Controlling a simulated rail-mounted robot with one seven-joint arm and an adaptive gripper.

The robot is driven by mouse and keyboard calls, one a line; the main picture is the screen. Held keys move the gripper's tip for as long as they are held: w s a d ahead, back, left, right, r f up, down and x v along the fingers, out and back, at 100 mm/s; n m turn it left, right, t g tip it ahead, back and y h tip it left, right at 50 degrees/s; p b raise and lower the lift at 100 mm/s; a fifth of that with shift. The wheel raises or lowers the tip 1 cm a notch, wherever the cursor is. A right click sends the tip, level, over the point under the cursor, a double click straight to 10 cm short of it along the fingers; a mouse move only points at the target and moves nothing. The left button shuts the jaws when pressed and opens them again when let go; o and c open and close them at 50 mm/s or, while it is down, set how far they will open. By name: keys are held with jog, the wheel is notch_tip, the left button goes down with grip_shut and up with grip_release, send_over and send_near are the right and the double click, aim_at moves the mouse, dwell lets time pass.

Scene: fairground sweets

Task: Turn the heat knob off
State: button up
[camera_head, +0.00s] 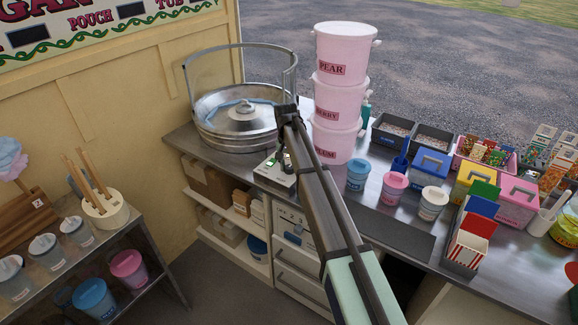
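A control box (273,174) sits at the front edge of the metal counter, in front of the round steel candyfloss machine (213,131). My arm reaches in from the lower right and bends down over the box. My gripper (284,158) is at the box's top right, mostly hidden behind my own arm. I cannot tell whether it is open or shut, or whether it touches anything. The heat knob cannot be made out; the box is small here and partly covered by my arm.
Stacked pink tubs (341,95) labelled PEAR, BERRY and PLUM stand close right of my arm. Small lidded pots (393,189), boxes and trays (434,138) crowd the right counter. A metal hoop (290,72) rises around the machine. A side table with jars (45,250) stands left.

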aim_at(288, 168)
jog(key=shift+n, duration=0.3)
jog(key=n+b, duration=0.1)
jog(key=n, duration=0.4)
jog(key=shift+f, duration=0.1)
jog(key=n, duration=0.6)
jog(key=shift+s+b, duration=0.1)
jog(key=shift+b, duration=0.25)
jog(key=shift+n, duration=0.3)
jog(key=o, duration=1.1)
jog(key=shift+o, duration=0.2)
notch_tip(288, 168, up, 12)
jog(key=shift+s+a, duration=0.2)
